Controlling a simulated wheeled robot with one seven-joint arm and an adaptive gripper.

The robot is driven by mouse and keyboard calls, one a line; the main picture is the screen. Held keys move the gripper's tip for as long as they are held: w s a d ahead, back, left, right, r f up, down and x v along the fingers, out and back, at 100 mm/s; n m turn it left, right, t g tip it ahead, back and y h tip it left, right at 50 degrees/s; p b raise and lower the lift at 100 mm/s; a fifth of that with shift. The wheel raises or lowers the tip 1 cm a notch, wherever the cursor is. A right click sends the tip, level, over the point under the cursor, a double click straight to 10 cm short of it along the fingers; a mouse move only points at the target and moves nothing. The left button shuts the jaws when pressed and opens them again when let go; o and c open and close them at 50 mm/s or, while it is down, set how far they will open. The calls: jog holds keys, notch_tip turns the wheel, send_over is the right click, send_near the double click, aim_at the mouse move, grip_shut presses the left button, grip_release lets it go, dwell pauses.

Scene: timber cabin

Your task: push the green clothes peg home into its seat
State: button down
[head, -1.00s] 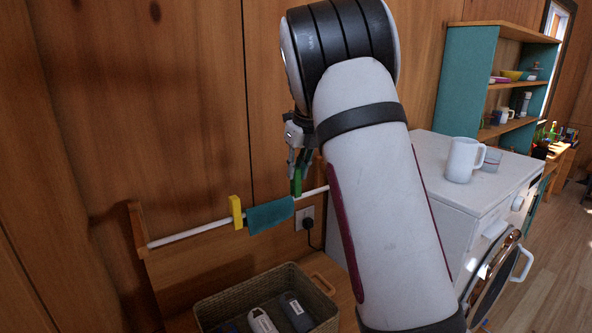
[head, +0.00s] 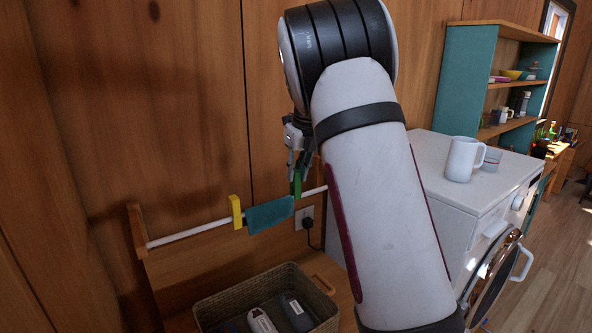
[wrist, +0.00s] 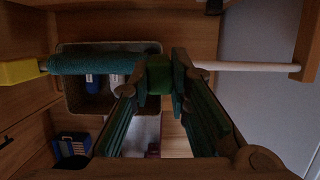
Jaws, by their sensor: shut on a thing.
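The green clothes peg (head: 297,184) is at the white rail (head: 190,233), right of the teal cloth (head: 270,215). My gripper (head: 297,170) is shut on its upper part from above. In the wrist view the peg (wrist: 159,77) shows between my fingertips (wrist: 160,85), in line with the rail (wrist: 240,66). I cannot tell how far the peg sits over the rail. A yellow peg (head: 236,211) stands on the rail at the cloth's left edge. My arm hides the rail's right end in the head view.
A wicker basket (head: 215,305) with several bottles stands below the rail. A socket (head: 304,217) with a plug and cord is on the wall behind. A white washing machine (head: 450,180) bearing a white mug (head: 463,158) stands at the right.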

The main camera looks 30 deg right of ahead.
jog(key=shift+f, duration=1.35)
jog(key=c, duration=1.4)
grip_release()
jog(key=v, duration=1.2)
